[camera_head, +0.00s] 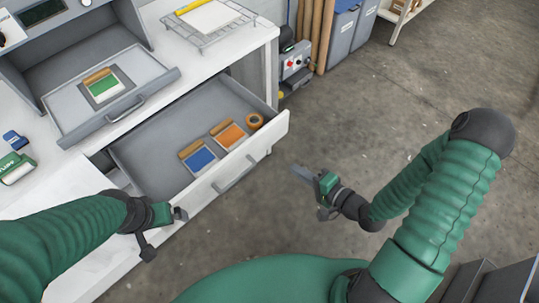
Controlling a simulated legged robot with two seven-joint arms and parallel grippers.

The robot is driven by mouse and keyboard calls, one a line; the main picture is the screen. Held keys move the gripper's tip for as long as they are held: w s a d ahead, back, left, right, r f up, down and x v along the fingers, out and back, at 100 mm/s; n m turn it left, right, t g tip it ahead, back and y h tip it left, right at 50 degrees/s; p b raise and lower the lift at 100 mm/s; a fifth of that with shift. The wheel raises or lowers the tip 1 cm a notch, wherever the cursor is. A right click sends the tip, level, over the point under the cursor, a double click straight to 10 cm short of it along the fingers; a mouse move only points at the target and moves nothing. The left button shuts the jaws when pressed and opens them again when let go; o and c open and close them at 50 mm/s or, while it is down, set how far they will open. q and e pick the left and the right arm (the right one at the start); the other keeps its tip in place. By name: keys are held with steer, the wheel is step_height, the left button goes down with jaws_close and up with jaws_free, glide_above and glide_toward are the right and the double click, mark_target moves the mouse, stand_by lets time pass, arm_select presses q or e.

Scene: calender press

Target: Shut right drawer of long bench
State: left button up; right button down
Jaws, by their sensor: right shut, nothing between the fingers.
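The right drawer (273,138) of the long bench (262,38) is pulled well out, with its white front and grey handle (235,174) facing the floor area. It holds a blue-faced pad (200,160), an orange-faced pad (230,135) and an orange tape roll (254,121). My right gripper (300,173) is shut and empty, to the right of the drawer front and apart from it in the picture. My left gripper (179,214) is near the drawer front's left end; whether it touches is unclear, and its fingers are too small to judge.
A grey press tray (162,78) with a handle and a green-faced pad stands out above the bench. A wire rack (228,35) sits on the bench top. Blue bins (342,35) and cardboard tubes stand behind. The floor right of the drawer is clear.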

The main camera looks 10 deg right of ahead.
mark_target(261, 147)
steer(key=b+x, duration=0.1)
steer(key=x, duration=0.3)
steer(key=b+x, duration=0.2)
steer(key=x, duration=0.1)
steer(key=b+x, duration=0.1)
steer(key=x, duration=0.3)
steer(key=shift+w+a+r, duration=0.2)
steer(key=shift+w, duration=0.2)
steer(key=shift+w+a, duration=0.3)
steer(key=shift+w, duration=0.2)
steer(key=shift+a, duration=0.2)
steer(key=shift+w, duration=0.1)
